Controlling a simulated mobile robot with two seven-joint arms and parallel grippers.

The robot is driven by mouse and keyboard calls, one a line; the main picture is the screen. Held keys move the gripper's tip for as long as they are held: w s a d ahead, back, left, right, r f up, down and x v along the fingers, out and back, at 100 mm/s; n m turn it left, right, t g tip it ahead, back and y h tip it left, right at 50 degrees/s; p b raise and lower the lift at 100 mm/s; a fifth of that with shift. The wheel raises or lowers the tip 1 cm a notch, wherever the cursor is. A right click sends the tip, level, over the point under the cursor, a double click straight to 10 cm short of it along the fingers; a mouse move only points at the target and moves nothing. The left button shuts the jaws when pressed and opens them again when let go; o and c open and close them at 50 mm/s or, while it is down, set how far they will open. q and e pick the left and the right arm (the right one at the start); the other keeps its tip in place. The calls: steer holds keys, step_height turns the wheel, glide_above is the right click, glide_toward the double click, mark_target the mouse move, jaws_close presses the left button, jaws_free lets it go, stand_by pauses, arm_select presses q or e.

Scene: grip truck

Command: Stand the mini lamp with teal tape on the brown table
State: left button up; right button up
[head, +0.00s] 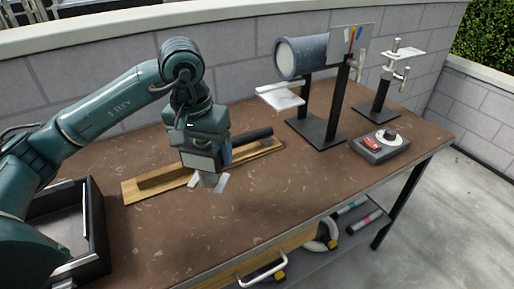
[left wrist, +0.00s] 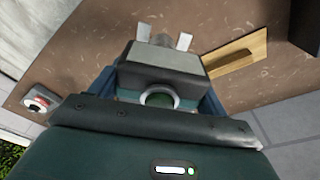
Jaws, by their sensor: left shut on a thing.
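The brown table (head: 290,185) has a worn, speckled top and fills the middle of the head view; it also shows in the left wrist view (left wrist: 95,45). My left gripper (head: 208,182) points down above the table, in front of a wooden board. In the left wrist view its two pale fingertips (left wrist: 163,37) stand apart, with a small grey thing (left wrist: 160,41) between them. It is shut on this thing, but I cannot tell whether it is the mini lamp. No teal tape is clear on it. My right gripper is out of view.
The wooden board (head: 165,185) lies behind the gripper, with a dark cylinder (head: 253,136) by it. A large lamp (head: 303,57), a smaller stand (head: 380,92) and a control box (head: 381,147) stand at the back right. A dark open tray (head: 97,228) is at left. The front right tabletop is clear.

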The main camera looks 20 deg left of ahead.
arm_select(q)
steer(key=shift+w+f, duration=0.45)
steer(key=shift+w, duration=0.1)
steer(key=shift+f, duration=4.8)
steer(key=o, duration=1.3)
steer(key=shift+r, duration=0.1)
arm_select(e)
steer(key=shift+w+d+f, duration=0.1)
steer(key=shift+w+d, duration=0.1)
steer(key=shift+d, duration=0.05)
arm_select(q)
steer(key=shift+r, duration=0.5)
steer(key=r, duration=0.3)
steer(key=s+r, duration=0.1)
steer(key=r, duration=0.7)
steer(key=shift+s+d+r, duration=0.1)
steer(key=shift+s, duration=0.2)
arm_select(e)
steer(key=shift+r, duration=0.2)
